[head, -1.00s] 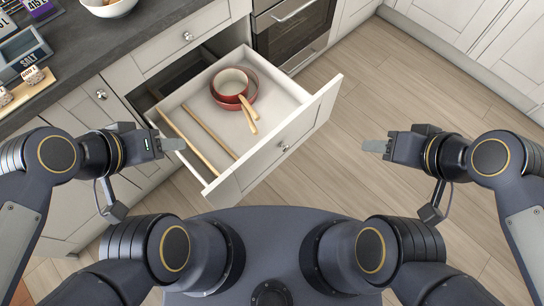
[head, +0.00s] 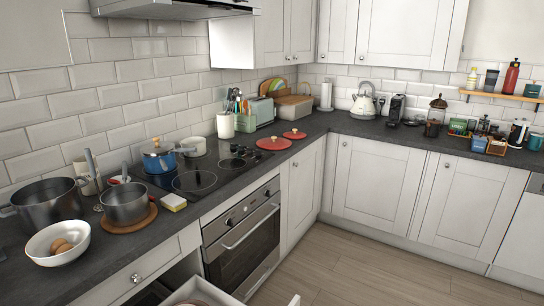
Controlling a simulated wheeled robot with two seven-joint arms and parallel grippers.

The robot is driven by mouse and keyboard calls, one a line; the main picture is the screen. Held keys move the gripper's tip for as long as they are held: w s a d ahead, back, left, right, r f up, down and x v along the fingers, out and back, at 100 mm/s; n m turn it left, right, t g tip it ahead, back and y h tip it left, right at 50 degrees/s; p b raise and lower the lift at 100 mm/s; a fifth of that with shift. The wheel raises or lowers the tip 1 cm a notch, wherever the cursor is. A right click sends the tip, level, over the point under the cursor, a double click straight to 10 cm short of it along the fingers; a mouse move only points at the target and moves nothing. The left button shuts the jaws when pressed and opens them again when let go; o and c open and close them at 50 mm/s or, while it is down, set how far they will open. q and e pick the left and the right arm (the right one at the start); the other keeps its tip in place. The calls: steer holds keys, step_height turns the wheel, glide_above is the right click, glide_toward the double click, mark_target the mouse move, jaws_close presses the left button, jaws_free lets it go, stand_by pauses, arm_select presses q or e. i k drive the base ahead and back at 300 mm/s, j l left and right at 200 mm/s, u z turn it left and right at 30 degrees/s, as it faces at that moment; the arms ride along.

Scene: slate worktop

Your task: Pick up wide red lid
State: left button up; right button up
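The wide red lid (head: 273,143) lies flat on the dark worktop, just right of the black hob, with a small knob on top. A smaller red lid (head: 295,134) lies behind it and to its right, close to the corner of the worktop. Neither of my grippers shows in the head view now, so I cannot see whether they are open or shut.
A hob (head: 205,176) holds a blue pot (head: 158,158). Steel pots and a white bowl of eggs (head: 57,240) stand at the left. A toaster (head: 262,111) stands behind the lids. The open drawer (head: 205,290) juts out below.

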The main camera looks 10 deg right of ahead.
mark_target(274, 143)
steer(key=i+l+z, duration=0.3)
steer(key=i, duration=0.25)
steer(key=i+l+z, duration=0.35)
steer(key=i, duration=0.2)
steer(key=i+z, duration=0.3)
steer(key=i, duration=0.3)
steer(key=i+l+u, duration=0.15)
steer(key=i+u, duration=0.15)
steer(key=i, duration=0.7)
steer(key=i+l+u, duration=0.1)
steer(key=i+u, duration=0.15)
steer(key=u, duration=0.2)
steer(key=i+l+u, duration=0.2)
steer(key=u, duration=0.25)
steer(key=i+l+u, duration=0.25)
steer(key=u, duration=0.2)
steer(key=i+l+u, duration=0.15)
steer(key=l+u, duration=0.2)
steer(key=u, duration=0.15)
steer(key=i+l+u, duration=0.1)
steer(key=l+u, duration=0.65)
steer(key=u, duration=0.15)
steer(key=l+u, duration=0.45)
